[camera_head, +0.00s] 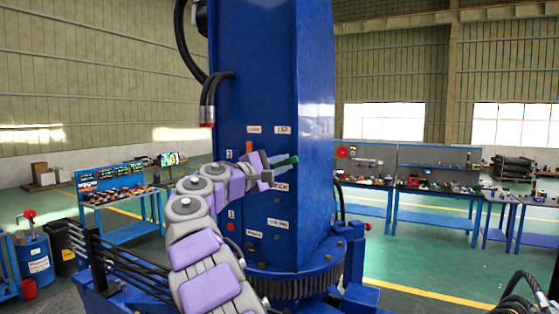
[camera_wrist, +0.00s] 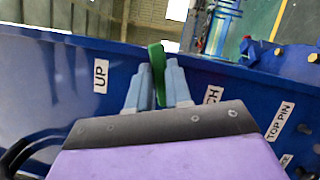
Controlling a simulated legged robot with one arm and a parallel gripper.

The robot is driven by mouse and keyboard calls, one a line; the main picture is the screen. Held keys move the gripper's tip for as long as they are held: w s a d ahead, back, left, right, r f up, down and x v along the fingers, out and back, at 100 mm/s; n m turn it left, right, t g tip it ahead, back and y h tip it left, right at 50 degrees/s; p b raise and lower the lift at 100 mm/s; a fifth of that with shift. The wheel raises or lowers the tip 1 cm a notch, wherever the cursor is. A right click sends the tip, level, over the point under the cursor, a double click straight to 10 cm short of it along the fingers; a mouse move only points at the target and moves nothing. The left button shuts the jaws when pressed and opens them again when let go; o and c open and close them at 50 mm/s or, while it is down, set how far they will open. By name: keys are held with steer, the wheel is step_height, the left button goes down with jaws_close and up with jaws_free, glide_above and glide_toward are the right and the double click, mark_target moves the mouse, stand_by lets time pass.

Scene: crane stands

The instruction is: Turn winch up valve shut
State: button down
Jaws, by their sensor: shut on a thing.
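The green valve handle (camera_head: 285,161) sticks out from the front of the blue crane column (camera_head: 268,70). In the wrist view the green handle (camera_wrist: 156,62) stands between the two grey fingers of my gripper (camera_wrist: 158,80), which are shut on it. In the head view my gripper (camera_head: 271,174) is at the panel, at the handle's lower left end. A label "UP" (camera_wrist: 101,75) is left of the fingers, and a label ending in "CH" (camera_wrist: 213,95) is right of them, partly hidden. The handle's base is hidden by my gripper.
A "TOP PIN" label (camera_wrist: 280,120) is at the right. Black hoses (camera_head: 208,98) hang on the column's left. Workbenches (camera_head: 435,205) stand behind, with open green floor between.

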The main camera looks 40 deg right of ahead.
steer(key=shift+f+m+y+p, duration=0.2)
steer(key=shift+f+m+y, duration=0.15)
steer(key=shift+m, duration=0.65)
steer(key=shift+f+m+y+p, duration=0.2)
steer(key=shift+m+y, duration=0.25)
steer(key=shift+m, duration=0.55)
steer(key=c, duration=1.4)
jaws_free()
steer(key=o, duration=0.3)
steer(key=shift+w+d+f, duration=0.1)
steer(key=shift+w+d, duration=0.1)
steer(key=shift+w, duration=0.1)
steer(key=shift+o, duration=0.3)
steer(key=shift+s+d, duration=0.1)
steer(key=shift+s, duration=0.1)
steer(key=a, duration=1.7)
steer(key=shift+a, duration=0.3)
steer(key=shift+d, duration=0.1)
